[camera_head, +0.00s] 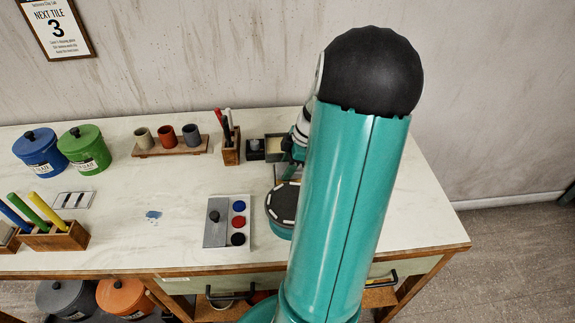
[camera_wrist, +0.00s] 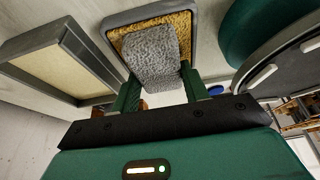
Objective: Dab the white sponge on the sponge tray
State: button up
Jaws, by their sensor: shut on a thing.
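The white sponge (camera_wrist: 152,66), a greyish speckled block, is between the fingers of my gripper (camera_wrist: 158,80) in the wrist view. My gripper is shut on it. The sponge tray (camera_wrist: 112,31) has a grey rim and a rough yellow-brown pad (camera_wrist: 183,20) inside. The sponge overlaps the pad in the picture; I cannot tell whether they touch. In the head view my arm hides most of my gripper and the sponge, and only a small edge of what seems to be the tray (camera_head: 280,174) shows beside the arm.
A dark-walled tray with a cream inside (camera_wrist: 60,66) stands beside the sponge tray. A round dark disc with pale marks (camera_head: 283,203) is in front of it. A pen holder (camera_head: 230,150), a paint palette (camera_head: 230,222) and cups (camera_head: 166,137) stand to the left.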

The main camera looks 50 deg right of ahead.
jog(key=shift+r, duration=3.5)
jog(key=shift+s, duration=0.1)
